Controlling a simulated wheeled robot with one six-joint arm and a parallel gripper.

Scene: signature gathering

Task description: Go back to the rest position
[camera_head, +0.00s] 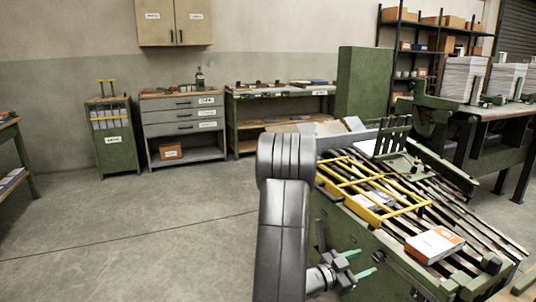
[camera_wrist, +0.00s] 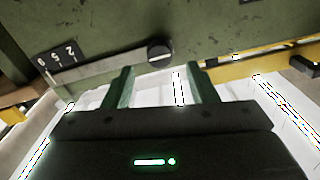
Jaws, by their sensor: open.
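My gripper (camera_head: 360,264) is low in the head view, at the near left side of the green gathering machine (camera_head: 335,228). Its two green fingers point right, apart from each other. In the wrist view my gripper (camera_wrist: 163,88) is open, with a finger on each side. White sheets (camera_wrist: 90,98) show around and behind the fingers; nothing is visibly clamped. A green panel (camera_wrist: 100,25) with a dark number plate (camera_wrist: 57,55) and a round black knob (camera_wrist: 159,50) lies ahead of the fingertips. I cannot tell whether the fingers touch anything.
The machine carries yellow rails (camera_head: 353,181) and a white-and-orange stack (camera_head: 434,244). A drawer cabinet (camera_head: 182,117), a green workbench (camera_head: 240,125) and a green cart (camera_head: 112,135) stand along the back wall. Paper stacks (camera_head: 463,78) are at right. The floor (camera_head: 130,230) at left is clear.

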